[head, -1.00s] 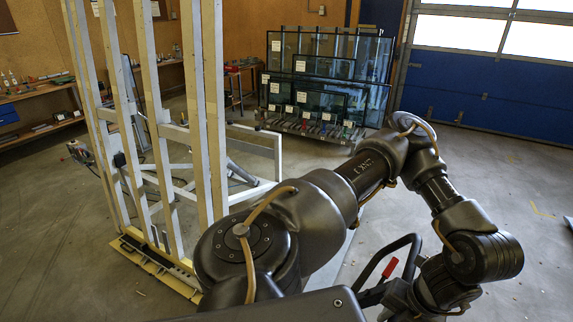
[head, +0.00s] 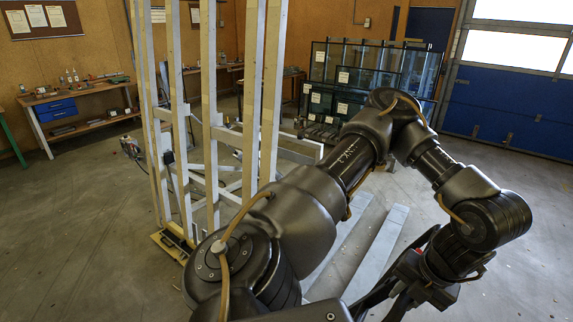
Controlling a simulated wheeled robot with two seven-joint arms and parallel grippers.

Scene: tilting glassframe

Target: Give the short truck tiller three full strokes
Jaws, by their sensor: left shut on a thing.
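The short truck's tiller (head: 374,297) shows at the bottom edge as dark bars, partly behind my left wrist and cut off by the frame. The truck's two pale grey forks (head: 378,252) lie low over the floor beyond it. My left arm reaches across the view from the lower left and bends down at the right. My left gripper (head: 412,284) is at the bottom right, shut on the tiller; its fingertips are hard to make out against the dark bars. The truck's body is hidden below the frame. My right gripper is not in view.
A tall whitish slatted glass frame (head: 208,110) stands at left centre on a yellow-edged base. A rack of glass panes (head: 350,75) stands behind. A workbench (head: 75,105) is at the left wall. Floor is clear at the far left and right.

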